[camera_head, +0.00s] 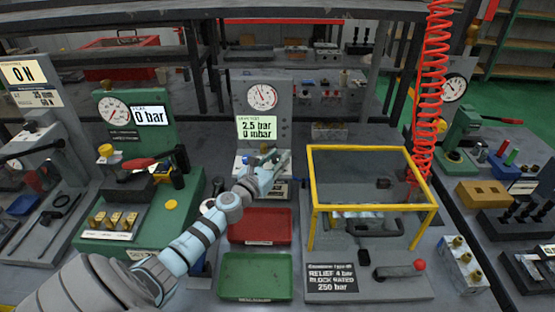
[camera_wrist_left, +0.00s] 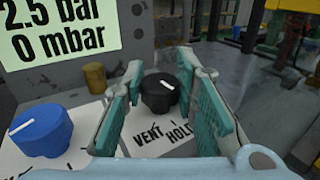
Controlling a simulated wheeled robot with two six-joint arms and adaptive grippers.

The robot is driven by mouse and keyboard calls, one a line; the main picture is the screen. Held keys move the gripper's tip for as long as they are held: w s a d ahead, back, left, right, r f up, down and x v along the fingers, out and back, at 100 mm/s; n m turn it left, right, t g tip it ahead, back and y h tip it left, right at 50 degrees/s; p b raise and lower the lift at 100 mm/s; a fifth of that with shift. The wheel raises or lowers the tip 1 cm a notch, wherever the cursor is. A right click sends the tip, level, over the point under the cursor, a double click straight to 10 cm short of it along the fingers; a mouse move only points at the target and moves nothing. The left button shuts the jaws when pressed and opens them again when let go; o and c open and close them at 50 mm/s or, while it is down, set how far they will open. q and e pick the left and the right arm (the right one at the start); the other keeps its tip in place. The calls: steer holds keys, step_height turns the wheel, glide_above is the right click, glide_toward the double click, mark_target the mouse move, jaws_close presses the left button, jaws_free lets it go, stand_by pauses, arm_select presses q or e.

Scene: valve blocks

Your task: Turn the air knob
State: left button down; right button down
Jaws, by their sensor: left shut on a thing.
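A black knob (camera_wrist_left: 158,93) with a white pointer line stands on a white plate marked VENT and HOLD. My left gripper (camera_wrist_left: 165,78) has its two teal fingers on either side of this knob and is shut on it. A blue knob (camera_wrist_left: 40,131), also with a white line, sits to the left, outside the fingers; its label is partly hidden. In the head view my left gripper (camera_head: 272,160) is at the foot of the grey gauge panel (camera_head: 280,88), whose display (camera_head: 256,128) reads 2.5 bar and 0 mbar. The black knob is hard to make out there.
A red tray (camera_head: 260,226) and a green tray (camera_head: 256,277) lie in front of the panel. A yellow frame (camera_head: 372,149) stands to the right, and a green gauge stand (camera_head: 137,125) to the left. A small brass post (camera_wrist_left: 95,77) stands behind the knobs.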

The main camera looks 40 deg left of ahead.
arm_select(q)
steer(key=shift+m+h+b, duration=0.7)
steer(key=shift+m+h, duration=0.1)
steer(key=shift+h, duration=0.5)
steer(key=c, duration=1.2)
jaws_free()
steer(key=shift+c, duration=0.2)
